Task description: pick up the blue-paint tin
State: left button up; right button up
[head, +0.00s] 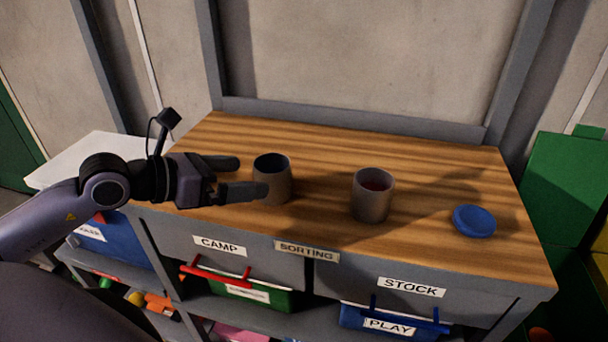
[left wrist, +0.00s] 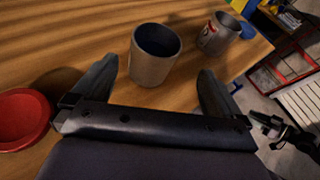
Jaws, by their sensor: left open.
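A grey tin with a dark bluish inside, which I take for the blue-paint tin (head: 274,172), stands upright on the wooden bench top. It also shows in the left wrist view (left wrist: 152,68), just beyond and between the fingertips. A second grey tin (head: 372,203) with red inside stands to its right; in the wrist view this tin (left wrist: 214,40) bears a red mark. My left gripper (head: 252,177) is open and empty, pointing right at the dark-inside tin. Its near fingertip overlaps that tin's lower left side in the head view. I cannot tell whether they touch.
A blue round lid or dish (head: 474,221) lies at the bench's right. A red round lid or dish (left wrist: 22,117) lies left of the gripper in the wrist view. The wooden bench top (head: 430,163) is clear behind the tins. Labelled bins sit below; a green box (head: 568,185) stands right.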

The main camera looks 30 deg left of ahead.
aim_at(273, 179)
pick_arm(q)
jog(key=shift+w+a+r+m+y, duration=0.1)
jog(key=shift+w+m+y, duration=0.1)
jog(key=shift+w, duration=0.15)
jog(key=shift+w+a+r+m+y, duration=0.1)
jog(key=shift+w+m, duration=0.1)
jog(key=shift+w, duration=0.15)
jog(key=shift+w+d, duration=0.15)
jog(key=shift+w, duration=0.05)
jog(key=shift+s+f+p+x, duration=0.1)
jog(key=shift+f+p+x, duration=0.05)
jog(key=shift+x, duration=0.9)
jog(key=shift+s+f+p+x, duration=0.1)
jog(key=shift+f+x, duration=0.05)
jog(key=shift+x, duration=0.9)
jog(key=shift+s+f+p+x, duration=0.1)
jog(key=shift+f+p+x, duration=0.05)
jog(key=shift+x, duration=0.9)
jog(key=c, duration=1.1)
